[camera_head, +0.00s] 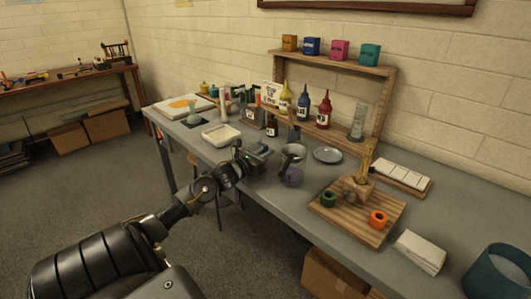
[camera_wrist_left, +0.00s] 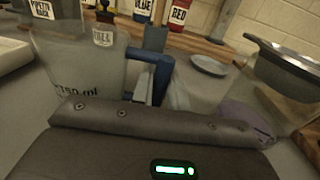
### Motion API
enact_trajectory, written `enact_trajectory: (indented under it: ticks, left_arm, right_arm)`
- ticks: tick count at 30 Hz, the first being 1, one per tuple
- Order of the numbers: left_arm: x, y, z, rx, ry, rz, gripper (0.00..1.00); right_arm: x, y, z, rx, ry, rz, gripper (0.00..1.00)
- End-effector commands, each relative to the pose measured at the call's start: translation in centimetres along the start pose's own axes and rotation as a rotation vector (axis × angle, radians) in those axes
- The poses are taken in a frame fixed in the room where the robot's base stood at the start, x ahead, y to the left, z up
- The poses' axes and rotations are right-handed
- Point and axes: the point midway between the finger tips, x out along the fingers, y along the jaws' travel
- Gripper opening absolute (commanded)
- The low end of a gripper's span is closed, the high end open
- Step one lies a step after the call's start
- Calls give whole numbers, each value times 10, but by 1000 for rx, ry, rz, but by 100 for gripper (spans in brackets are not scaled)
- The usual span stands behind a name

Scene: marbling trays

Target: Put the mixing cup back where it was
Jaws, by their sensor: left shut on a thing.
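The mixing cup is a translucent cup with a blue handle and a "750 ml" mark, at the left of the left wrist view (camera_wrist_left: 95,68). My left gripper (camera_head: 260,155) is over the front part of the grey table. Its fingers (camera_wrist_left: 158,85) are shut on the blue handle, and the cup's body stands to their left and looks upright. In the head view the cup is mostly hidden at my gripper. I cannot tell whether its base touches the table. My right gripper is not in view.
A clear jug with a grey bowl-like top (camera_head: 292,165) stands just right of my left gripper. A grey plate (camera_head: 327,154), a white tray (camera_head: 221,134), a red bottle (camera_head: 324,110) and a wooden board (camera_head: 378,232) are around. Clear tabletop shows between plate and board.

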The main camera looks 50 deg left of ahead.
Motion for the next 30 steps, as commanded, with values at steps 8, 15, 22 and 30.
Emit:
enact_trajectory:
  ticks: [8,15,22,30]
  left_arm:
    - [0,0,-2,1,-2,-1,0]
    - [0,0,-5,1,-1,0,26]
    - [0,0,-5,1,-1,0,37]
    - [-4,0,-3,2,1,0,37]
  right_arm:
    - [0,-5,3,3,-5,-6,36]
    - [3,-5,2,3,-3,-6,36]
    - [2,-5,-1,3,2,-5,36]
    - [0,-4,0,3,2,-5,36]
